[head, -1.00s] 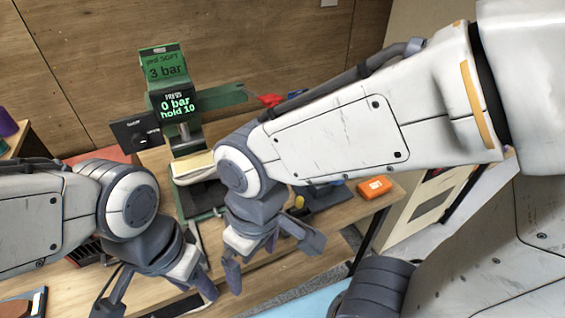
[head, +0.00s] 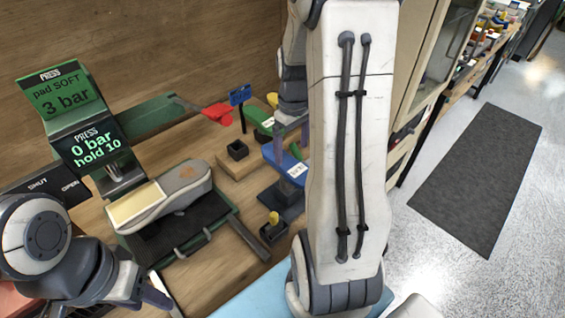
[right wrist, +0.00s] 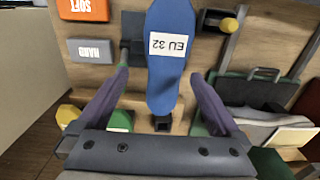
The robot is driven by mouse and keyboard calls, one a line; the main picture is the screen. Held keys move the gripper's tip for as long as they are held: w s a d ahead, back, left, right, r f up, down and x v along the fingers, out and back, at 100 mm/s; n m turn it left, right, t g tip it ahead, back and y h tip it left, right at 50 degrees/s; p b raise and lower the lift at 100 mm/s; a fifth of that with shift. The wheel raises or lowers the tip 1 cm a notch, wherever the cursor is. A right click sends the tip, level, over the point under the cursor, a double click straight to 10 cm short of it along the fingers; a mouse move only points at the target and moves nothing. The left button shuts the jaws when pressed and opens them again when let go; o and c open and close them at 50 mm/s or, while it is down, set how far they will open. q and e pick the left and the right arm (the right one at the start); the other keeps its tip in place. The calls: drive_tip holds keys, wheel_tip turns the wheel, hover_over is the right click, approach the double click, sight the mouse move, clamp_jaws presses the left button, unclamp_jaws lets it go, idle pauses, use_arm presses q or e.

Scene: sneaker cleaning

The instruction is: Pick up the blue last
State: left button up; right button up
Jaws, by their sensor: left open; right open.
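The blue last (head: 283,163) stands on a dark stand right of the press in the head view. In the right wrist view the blue last (right wrist: 168,82) carries a white "EU 32" label and lies between the spread fingers of my right gripper (right wrist: 158,75), with gaps on both sides. That gripper is open and empty; in the head view my right arm hides much of it. My left gripper (head: 112,300) is open at the lower left of the head view, away from the last and partly cut off by the frame edge.
The press (head: 88,140) reads 0 bar, with a sneaker (head: 180,185) on its base. A red last (head: 218,114) and a green last (head: 257,120) are behind the blue one. Orange SOFT (right wrist: 84,9) and grey HARD (right wrist: 90,50) blocks lie nearby.

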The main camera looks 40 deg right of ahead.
sight(288, 163)
drive_tip(key=f, duration=0.4)
drive_tip(key=shift+w+a, duration=0.15)
drive_tip(key=shift+a, duration=0.15)
wheel_tip(288, 163, down, 4)
drive_tip(key=shift+a+f+p, duration=0.15)
drive_tip(key=shift+f+p, duration=0.05)
drive_tip(key=shift+p, duration=0.55)
drive_tip(key=shift+f, duration=0.4)
drive_tip(key=c, duration=1.1)
drive_tip(key=shift+r, duration=0.1)
